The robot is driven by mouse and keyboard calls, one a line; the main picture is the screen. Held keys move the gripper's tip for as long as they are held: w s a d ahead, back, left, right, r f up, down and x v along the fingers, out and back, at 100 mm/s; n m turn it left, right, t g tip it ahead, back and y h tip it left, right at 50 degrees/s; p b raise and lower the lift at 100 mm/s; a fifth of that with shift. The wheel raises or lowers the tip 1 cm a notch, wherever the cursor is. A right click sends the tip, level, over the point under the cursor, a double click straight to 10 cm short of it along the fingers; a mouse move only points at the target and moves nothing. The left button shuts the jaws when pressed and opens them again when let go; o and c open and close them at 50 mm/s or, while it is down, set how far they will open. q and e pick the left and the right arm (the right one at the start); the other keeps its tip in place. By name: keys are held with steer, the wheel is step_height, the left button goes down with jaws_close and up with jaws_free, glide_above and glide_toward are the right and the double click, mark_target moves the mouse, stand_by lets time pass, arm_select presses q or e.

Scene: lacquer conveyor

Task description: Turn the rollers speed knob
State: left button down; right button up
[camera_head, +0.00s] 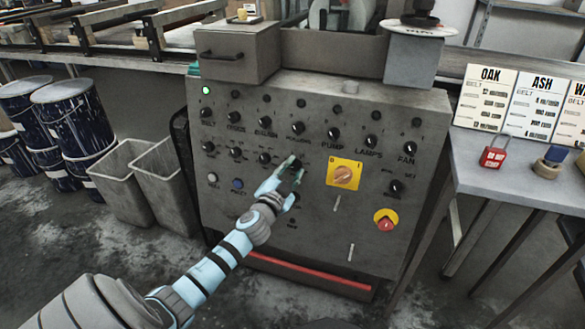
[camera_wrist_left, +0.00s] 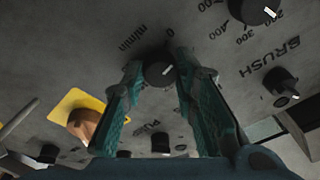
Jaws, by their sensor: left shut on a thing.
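The grey control panel (camera_head: 330,110) carries rows of black knobs. My left gripper (camera_head: 294,168) is at the panel in the head view, below the ROLLERS label. In the left wrist view, the gripper's green fingers (camera_wrist_left: 168,85) stand on both sides of a black rollers speed knob (camera_wrist_left: 158,70) with a white pointer line. A scale reading 0 and m/min is printed by this knob. The gripper is shut on it. In the head view the knob is mostly hidden by the fingers. My right gripper is in neither view.
A yellow plate with an orange rotary switch (camera_head: 343,174) is just right of the gripper. A red stop button (camera_head: 386,220) on yellow is lower right. Another black knob (camera_wrist_left: 280,84) stands by the BRUSH label. Grey bins (camera_head: 160,180) stand left; a table (camera_head: 500,175) with speed cards is right.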

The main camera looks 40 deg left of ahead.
arm_select(q)
steer(key=shift+r+m, duration=0.15)
steer(key=shift+m, duration=0.45)
steer(key=shift+a+m+h+p, duration=0.1)
steer(key=shift+m+h+p, duration=0.6)
steer(key=shift+m+p, duration=1.3)
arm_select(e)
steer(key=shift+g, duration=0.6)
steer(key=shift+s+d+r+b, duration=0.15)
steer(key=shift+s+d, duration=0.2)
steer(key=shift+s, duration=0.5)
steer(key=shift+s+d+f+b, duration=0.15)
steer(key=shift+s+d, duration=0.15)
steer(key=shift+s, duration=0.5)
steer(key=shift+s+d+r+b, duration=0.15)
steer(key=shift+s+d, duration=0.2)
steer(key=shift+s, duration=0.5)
arm_select(q)
steer(key=shift+m, duration=0.4)
steer(key=c, duration=1.3)
jaws_free()
steer(key=shift+s, duration=0.15)
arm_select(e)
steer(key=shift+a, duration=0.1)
arm_select(q)
steer(key=v, duration=1.2)
